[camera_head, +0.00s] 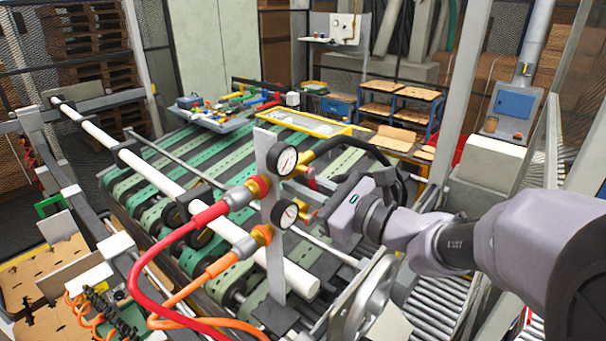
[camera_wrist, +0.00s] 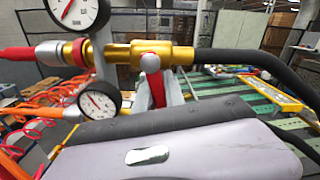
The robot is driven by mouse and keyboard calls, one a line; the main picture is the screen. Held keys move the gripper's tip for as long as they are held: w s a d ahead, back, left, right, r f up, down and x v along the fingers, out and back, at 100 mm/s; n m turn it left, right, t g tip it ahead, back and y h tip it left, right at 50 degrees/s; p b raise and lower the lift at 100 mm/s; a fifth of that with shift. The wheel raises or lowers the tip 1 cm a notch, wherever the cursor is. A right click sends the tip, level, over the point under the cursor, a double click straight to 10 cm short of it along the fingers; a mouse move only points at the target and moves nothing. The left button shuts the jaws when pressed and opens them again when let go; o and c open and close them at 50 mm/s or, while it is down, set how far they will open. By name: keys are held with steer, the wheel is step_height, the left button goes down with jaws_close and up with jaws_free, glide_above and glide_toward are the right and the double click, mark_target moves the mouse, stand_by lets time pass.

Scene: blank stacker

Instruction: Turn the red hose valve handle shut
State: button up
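The red hose (camera_head: 175,235) runs up to the upper brass valve (camera_head: 306,160) on a grey post, beside a round gauge (camera_head: 283,162). In the wrist view the brass valve body (camera_wrist: 150,53) lies level, with a silver knob on its front. The red valve handle (camera_wrist: 157,88) points down from it, roughly crosswise to the body, towards my gripper. My gripper (camera_head: 318,187) is close to the right of the post. Grey finger-like parts show beside the handle in the wrist view; my gripper's body hides their lower parts. I cannot tell whether they touch the handle.
A lower gauge (camera_head: 285,214) and an orange hose (camera_head: 205,270) sit just below on the same post (camera_head: 274,265). A black hose (camera_wrist: 245,59) leaves the valve to the right. A handwheel (camera_head: 370,305) stands below my arm. Green conveyor belts lie behind.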

steer(key=shift+s+a+m+p, duration=0.2)
steer(key=shift+m+p, duration=0.15)
steer(key=shift+m, duration=0.2)
steer(key=shift+s+a+m+p, duration=0.15)
steer(key=shift+m+p, duration=0.2)
steer(key=shift+m, duration=0.2)
jaws_close()
steer(key=shift+f+m, duration=0.1)
steer(key=shift+m, duration=0.4)
steer(key=o, duration=0.8)
jaws_free()
steer(key=shift+a, duration=0.15)
